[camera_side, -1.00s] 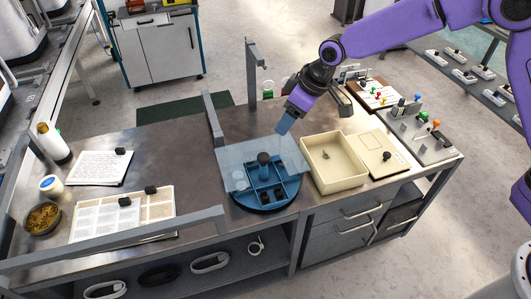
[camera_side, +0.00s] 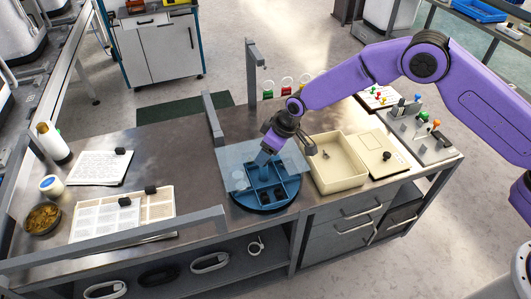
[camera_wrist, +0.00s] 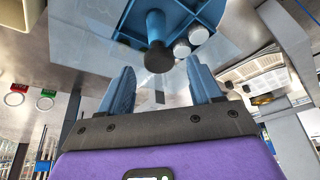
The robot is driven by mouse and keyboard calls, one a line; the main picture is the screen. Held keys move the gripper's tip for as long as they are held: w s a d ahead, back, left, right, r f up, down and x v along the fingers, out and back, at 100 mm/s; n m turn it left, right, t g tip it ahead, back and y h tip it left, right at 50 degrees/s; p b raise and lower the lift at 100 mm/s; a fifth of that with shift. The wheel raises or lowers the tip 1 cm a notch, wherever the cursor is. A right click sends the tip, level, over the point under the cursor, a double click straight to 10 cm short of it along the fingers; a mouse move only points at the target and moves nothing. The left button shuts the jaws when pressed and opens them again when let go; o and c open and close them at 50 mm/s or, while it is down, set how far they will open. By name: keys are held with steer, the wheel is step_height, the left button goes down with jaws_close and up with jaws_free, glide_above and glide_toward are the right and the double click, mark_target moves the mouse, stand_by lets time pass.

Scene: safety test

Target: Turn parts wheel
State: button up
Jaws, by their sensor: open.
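The parts wheel is a round blue tray (camera_side: 284,189) with divided compartments, set on the bench toward its front. A blue post with a black knob (camera_wrist: 159,57) stands at its centre. Some compartments hold dark parts, and white round parts (camera_wrist: 198,36) show in the wrist view. A clear panel (camera_side: 232,160) covers the wheel's rear left part. My gripper (camera_side: 262,158) is low beside the post in the side view and hides the knob there. In the wrist view my gripper (camera_wrist: 162,88) has its two blue fingers apart, with the knob just beyond the gap, apparently not between them.
A cream bin (camera_side: 338,180) stands close to the wheel's right. An upright metal post (camera_side: 254,75) and a low bracket (camera_side: 213,120) stand behind it. A grey rail (camera_side: 130,240) runs along the front left. Bare bench lies left of the wheel.

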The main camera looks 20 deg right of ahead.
steer(key=shift+x, duration=1.05)
steer(key=shift+c, duration=0.3)
jaws_close()
steer(key=shift+d, duration=0.1)
